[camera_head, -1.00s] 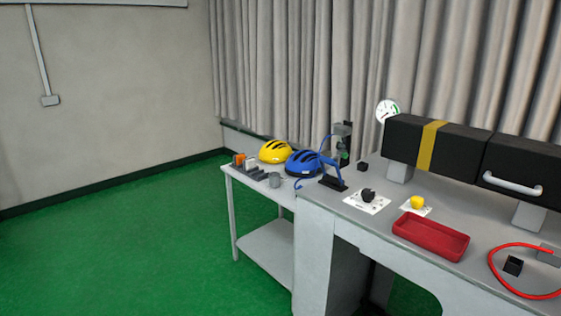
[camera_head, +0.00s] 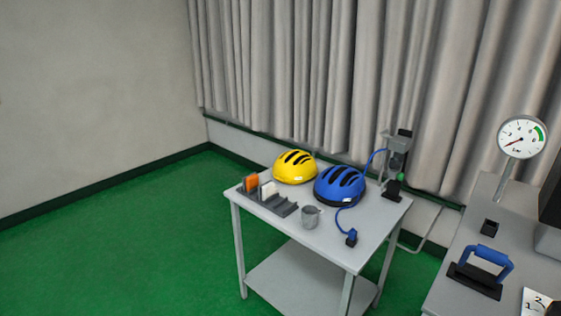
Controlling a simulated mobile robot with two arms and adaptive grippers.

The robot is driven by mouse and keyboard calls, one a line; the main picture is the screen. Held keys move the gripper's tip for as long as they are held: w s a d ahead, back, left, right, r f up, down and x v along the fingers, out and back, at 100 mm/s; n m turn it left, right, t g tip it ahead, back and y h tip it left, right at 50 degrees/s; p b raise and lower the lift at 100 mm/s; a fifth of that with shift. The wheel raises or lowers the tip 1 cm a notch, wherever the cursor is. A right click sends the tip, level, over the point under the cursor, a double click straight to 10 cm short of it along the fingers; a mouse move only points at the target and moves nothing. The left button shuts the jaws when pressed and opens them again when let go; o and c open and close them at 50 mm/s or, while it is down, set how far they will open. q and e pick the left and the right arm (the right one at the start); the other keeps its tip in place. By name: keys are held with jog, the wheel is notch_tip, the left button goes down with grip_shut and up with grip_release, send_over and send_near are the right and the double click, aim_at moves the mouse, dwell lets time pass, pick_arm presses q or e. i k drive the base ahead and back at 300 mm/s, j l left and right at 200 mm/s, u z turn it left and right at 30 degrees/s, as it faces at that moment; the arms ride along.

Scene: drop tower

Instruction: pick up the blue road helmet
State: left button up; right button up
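The blue road helmet (camera_head: 339,186) has dark vents and sits on the right part of a small grey side table (camera_head: 345,250). A blue strap or cord with a dark blue end piece (camera_head: 351,238) lies in front of it on the table. A yellow helmet (camera_head: 295,167) sits close to its left. Neither of my grippers is in view.
A grey rack (camera_head: 268,200) with an orange and a white piece and a grey cup (camera_head: 311,217) stand at the table's front. A device (camera_head: 396,165) stands behind right. A workbench with a dial gauge (camera_head: 523,137) and blue handle (camera_head: 487,262) is at right. Green floor lies free at left.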

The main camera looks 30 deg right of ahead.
aim_at(337, 186)
jog(key=i+j+z, duration=0.1)
jog(key=i+z, duration=0.15)
jog(key=i, duration=0.3)
jog(key=i+j+z, duration=0.25)
jog(key=i, duration=0.3)
jog(key=i+j+z, duration=0.25)
jog(key=i, duration=0.25)
